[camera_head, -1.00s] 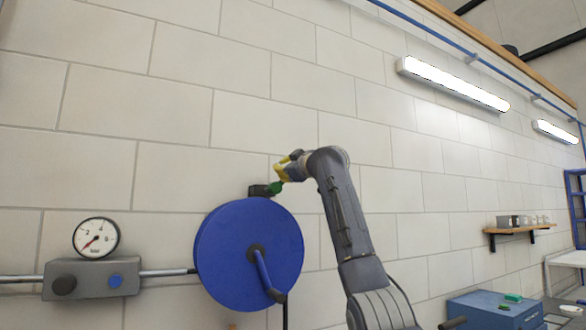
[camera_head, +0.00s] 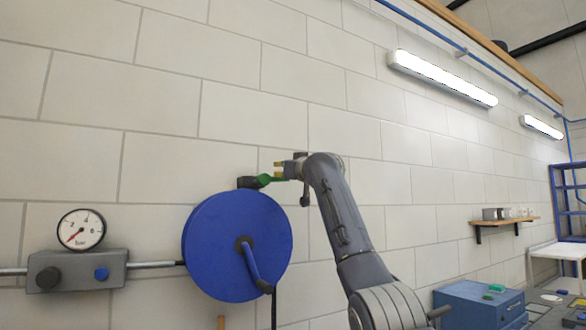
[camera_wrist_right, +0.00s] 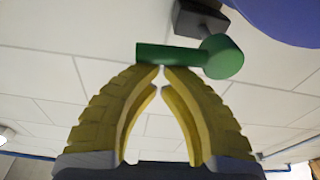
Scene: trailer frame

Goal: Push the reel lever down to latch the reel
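The blue reel (camera_head: 215,255) hangs on the wall, with a crank handle on its face. A dark block (camera_head: 247,182) sits at its top, and the small green lever (camera_head: 265,180) extends right from it, looking about level. My right gripper (camera_head: 279,171) is at the lever's outer end. In the right wrist view the yellow fingertips (camera_wrist_right: 161,70) come together, shut with nothing seen between them. They are right at the edge of the green lever (camera_wrist_right: 170,53); I cannot tell whether they touch it. The reel's rim (camera_wrist_right: 285,15) shows there too. My left gripper is not in view.
A pressure gauge (camera_head: 81,229) on a grey box (camera_head: 75,271) with a pipe stands left of the reel. A blue toolbox (camera_head: 480,303) and a wall shelf (camera_head: 503,223) are at right. The wall above the reel is clear.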

